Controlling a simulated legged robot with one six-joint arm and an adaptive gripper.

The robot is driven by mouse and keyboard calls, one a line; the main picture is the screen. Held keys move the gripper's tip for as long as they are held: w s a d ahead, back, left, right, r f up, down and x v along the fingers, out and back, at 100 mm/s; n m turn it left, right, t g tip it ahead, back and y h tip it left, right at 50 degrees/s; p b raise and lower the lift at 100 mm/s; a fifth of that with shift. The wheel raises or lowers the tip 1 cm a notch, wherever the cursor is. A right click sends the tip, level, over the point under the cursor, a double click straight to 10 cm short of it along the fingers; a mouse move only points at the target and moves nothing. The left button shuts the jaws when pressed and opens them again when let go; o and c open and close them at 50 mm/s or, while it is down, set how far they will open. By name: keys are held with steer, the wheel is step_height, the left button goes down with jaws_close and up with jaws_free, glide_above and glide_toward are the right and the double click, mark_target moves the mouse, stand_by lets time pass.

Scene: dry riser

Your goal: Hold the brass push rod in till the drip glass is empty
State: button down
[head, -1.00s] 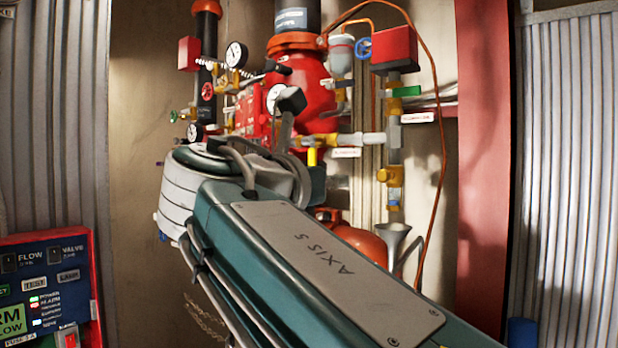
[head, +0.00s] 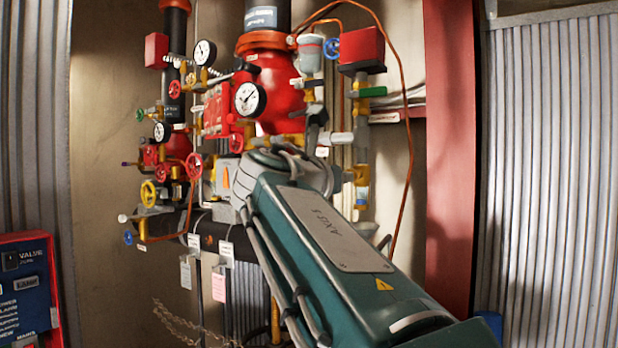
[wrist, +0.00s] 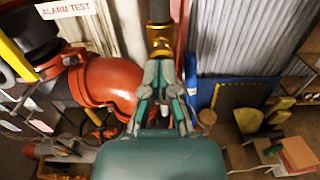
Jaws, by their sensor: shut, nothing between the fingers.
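In the wrist view my gripper (wrist: 164,76) is shut and empty. Its fingertips point at a brass fitting (wrist: 161,42) under a dark pipe; I cannot tell whether they touch it. I cannot pick out the push rod for certain. In the head view my forearm covers the lower middle of the pipework and hides the fingertips. A small grey cup (head: 311,52) hangs beside the red valve body (head: 280,88); I cannot tell whether it is the drip glass or whether it holds water.
Gauges and coloured handwheels crowd the left, with a white-faced gauge (head: 250,98) in front. A red box (head: 361,50) and copper tube (head: 408,130) are at the right. A red elbow pipe (wrist: 103,80) lies left of my gripper. A red-edged panel (head: 28,290) stands lower left.

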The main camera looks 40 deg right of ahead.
stand_by(0.3)
steer(key=shift+x, duration=0.9)
stand_by(1.4)
